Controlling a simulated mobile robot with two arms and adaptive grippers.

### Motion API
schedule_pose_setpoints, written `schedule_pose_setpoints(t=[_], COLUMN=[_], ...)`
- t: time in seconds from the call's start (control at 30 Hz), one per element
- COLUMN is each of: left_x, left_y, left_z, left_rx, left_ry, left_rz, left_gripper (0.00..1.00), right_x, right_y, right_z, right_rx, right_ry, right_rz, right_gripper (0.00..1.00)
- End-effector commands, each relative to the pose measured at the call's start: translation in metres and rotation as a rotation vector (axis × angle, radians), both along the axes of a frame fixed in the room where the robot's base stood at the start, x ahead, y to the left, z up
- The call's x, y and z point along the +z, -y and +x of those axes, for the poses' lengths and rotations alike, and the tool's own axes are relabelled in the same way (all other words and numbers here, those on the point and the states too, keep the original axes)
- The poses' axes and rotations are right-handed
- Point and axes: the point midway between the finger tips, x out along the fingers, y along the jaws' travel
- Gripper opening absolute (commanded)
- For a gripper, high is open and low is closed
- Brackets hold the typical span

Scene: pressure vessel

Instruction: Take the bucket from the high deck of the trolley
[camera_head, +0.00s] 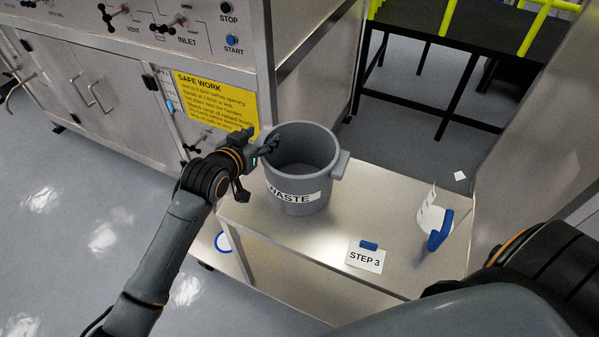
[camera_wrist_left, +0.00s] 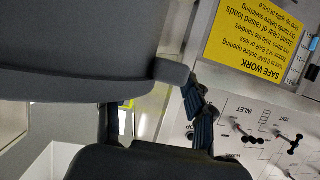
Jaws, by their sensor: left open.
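The grey bucket (camera_head: 298,172), labelled WASTE, stands upright on the high deck of the trolley (camera_head: 325,238). It has a block-like handle on its right side, and its inside looks empty. My left gripper (camera_head: 268,146) is at the left side of the bucket rim. In the left wrist view the bucket (camera_wrist_left: 75,45) fills the upper left, with a grey handle (camera_wrist_left: 173,73) projecting from it. The open fingers of my left gripper (camera_wrist_left: 152,112) lie on either side of that handle; I cannot tell whether they touch it. My right gripper is out of view.
A STEP 3 card (camera_head: 364,258) with a blue piece lies at the deck's front. A white jug-like item with a blue handle (camera_head: 440,232) stands at right. The steel cabinet with a yellow SAFE WORK sign (camera_head: 215,100) is behind. My right arm crosses the lower right.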

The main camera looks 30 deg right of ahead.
Motion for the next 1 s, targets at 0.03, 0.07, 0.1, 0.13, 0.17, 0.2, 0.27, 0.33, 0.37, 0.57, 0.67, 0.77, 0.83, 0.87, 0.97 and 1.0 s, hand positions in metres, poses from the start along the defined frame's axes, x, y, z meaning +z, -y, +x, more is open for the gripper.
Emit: schedule_pose_setpoints(t=[0.03,0.07,0.1,0.13,0.17,0.2,0.27,0.33,0.37,0.57,0.67,0.77,0.83,0.87,0.97,1.0], left_x=[-0.0006,-0.0007,-0.0007,-0.0007,-0.0007,-0.0006,-0.0006,-0.0006,-0.0006,-0.0007,-0.0006,0.0019,0.0019,0.0019,0.0026,0.0034], left_y=[0.0012,0.0015,0.0017,0.0017,0.0016,0.0015,0.0015,0.0014,0.0014,0.0012,0.0012,0.0018,0.0018,0.0018,0.0018,0.0019], left_z=[0.0009,0.001,0.0011,0.0011,0.0011,0.001,0.001,0.001,0.001,0.001,0.0009,0.0011,0.0011,0.0011,0.0012,0.0013], left_rx=[0.0,0.0,-0.001,0.0,0.0,0.0,0.0,0.0,0.0,0.0,0.0,0.0,0.0,0.0,0.0,0.0], left_ry=[0.0,0.0,0.0,0.0,0.001,0.001,0.001,0.0,0.0,0.0,0.0,0.002,0.002,0.002,0.002,0.002], left_rz=[0.0,0.0,0.0,0.0,-0.001,-0.001,-0.001,0.0,0.0,0.0,0.0,-0.006,-0.006,-0.005,-0.006,-0.006], left_gripper=[0.54,0.54,0.54,0.54,0.54,0.54,0.52,0.37,0.31,0.0,0.0,0.0,0.0,0.0,0.0,0.0], right_x=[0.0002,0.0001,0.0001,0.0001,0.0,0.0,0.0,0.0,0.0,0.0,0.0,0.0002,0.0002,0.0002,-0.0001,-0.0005], right_y=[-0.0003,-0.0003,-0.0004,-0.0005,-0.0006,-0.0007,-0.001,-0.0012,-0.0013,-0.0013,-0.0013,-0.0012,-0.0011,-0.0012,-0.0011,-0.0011], right_z=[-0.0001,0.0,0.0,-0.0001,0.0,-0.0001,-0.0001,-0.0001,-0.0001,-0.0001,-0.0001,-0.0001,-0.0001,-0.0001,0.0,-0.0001], right_rx=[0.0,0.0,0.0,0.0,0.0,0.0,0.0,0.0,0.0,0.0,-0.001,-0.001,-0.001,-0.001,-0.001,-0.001], right_ry=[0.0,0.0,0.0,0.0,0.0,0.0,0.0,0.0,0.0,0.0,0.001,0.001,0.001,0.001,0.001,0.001], right_rz=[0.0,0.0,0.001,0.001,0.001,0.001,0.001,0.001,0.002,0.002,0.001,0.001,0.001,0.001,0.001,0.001], right_gripper=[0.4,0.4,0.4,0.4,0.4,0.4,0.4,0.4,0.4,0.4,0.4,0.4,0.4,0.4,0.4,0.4])
